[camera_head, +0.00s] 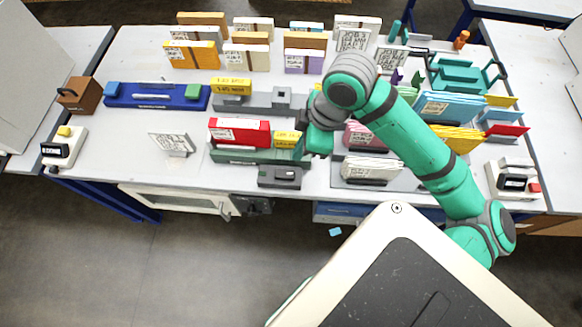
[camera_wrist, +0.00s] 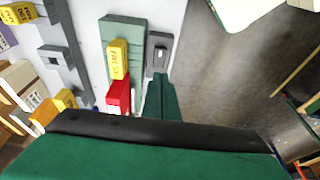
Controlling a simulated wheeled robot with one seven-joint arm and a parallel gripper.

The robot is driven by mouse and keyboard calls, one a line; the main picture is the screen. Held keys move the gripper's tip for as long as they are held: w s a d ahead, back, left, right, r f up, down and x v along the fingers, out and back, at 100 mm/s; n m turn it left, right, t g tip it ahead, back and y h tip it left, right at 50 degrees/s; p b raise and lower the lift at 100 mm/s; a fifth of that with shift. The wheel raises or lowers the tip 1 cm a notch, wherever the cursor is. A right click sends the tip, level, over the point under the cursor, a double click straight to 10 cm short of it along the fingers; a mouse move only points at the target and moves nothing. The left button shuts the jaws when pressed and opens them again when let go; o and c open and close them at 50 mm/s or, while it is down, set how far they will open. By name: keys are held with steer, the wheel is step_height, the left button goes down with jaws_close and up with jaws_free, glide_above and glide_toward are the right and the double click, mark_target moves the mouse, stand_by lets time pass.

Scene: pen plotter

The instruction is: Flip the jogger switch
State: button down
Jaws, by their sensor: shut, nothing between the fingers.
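A small dark grey box (camera_head: 280,176) with a switch on top sits at the table's front edge, in front of a green base. It also shows in the wrist view (camera_wrist: 158,52), with a small light toggle on its face. No readable label tells me that it is the jogger switch, and I cannot tell the toggle's position. My gripper (camera_wrist: 163,77) is shut and empty. In the wrist view its tips are just beside the box's near end; I cannot tell whether they touch. In the head view my gripper is largely hidden by my arm, above the table right of the green base.
The green base (camera_head: 232,156) carries a red block (camera_head: 240,131) and a yellow block (camera_head: 287,139), close beside the box. White paper stacks (camera_head: 370,171) stand on a grey plate to the right. A small card (camera_head: 172,144) stands left. Open floor lies in front of the table.

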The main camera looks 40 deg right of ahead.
glide_above(287, 175)
steer(key=f, duration=0.6)
steer(key=s+d+f, duration=0.1)
steer(key=f, duration=0.2)
steer(key=shift+f, duration=1.05)
steer(key=shift+f, duration=0.1)
